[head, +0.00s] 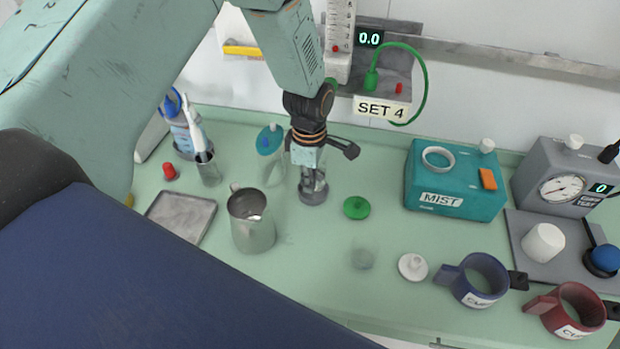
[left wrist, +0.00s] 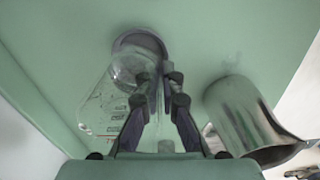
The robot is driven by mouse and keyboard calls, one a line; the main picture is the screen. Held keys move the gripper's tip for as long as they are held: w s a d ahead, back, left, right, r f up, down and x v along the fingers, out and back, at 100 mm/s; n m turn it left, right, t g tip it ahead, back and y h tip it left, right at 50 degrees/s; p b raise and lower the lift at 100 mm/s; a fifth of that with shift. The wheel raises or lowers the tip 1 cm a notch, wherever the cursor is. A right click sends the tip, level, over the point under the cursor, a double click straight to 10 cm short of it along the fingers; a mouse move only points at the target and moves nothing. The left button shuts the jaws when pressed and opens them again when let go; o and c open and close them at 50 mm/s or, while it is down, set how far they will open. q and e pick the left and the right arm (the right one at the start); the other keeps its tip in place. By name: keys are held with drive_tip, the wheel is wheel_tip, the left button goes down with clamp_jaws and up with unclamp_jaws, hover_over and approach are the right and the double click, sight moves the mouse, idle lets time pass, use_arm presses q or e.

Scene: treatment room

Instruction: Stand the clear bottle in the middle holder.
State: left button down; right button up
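My left gripper (head: 313,172) points down over a small clear vessel (head: 318,184) in a round grey base (head: 313,196). In the left wrist view the fingertips (left wrist: 160,80) are close together beside a clear rounded end at the grey ring (left wrist: 140,38). Whether they grip it is unclear. A clear bottle with a teal lid (head: 270,138) stands just left of my gripper. Clear walls with graduation marks (left wrist: 103,108) show left of the fingers in the wrist view. I cannot tell for certain which holder is the middle one. My right gripper is not in view.
A metal jug (head: 252,228) stands close on the left, also in the wrist view (left wrist: 240,112). A green cap (head: 356,207), a faint clear cup (head: 363,257) and a white disc (head: 412,267) lie to the right. Blue (head: 478,280) and red (head: 570,311) cups stand near the front edge.

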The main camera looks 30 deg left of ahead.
use_arm(q)
drive_tip(key=shift+w+f, duration=0.1)
drive_tip(key=shift+f, duration=0.05)
drive_tip(key=shift+f, duration=0.25)
idle(0.3)
drive_tip(key=shift+f, duration=0.15)
drive_tip(key=shift+a+f, duration=0.1)
drive_tip(key=shift+f, duration=0.15)
drive_tip(key=shift+r, duration=0.1)
drive_tip(key=shift+f+b, duration=0.25)
drive_tip(key=shift+b, duration=0.1)
drive_tip(key=shift+f+b, duration=0.3)
drive_tip(key=shift+f, duration=0.3)
drive_tip(key=shift+s, duration=0.2)
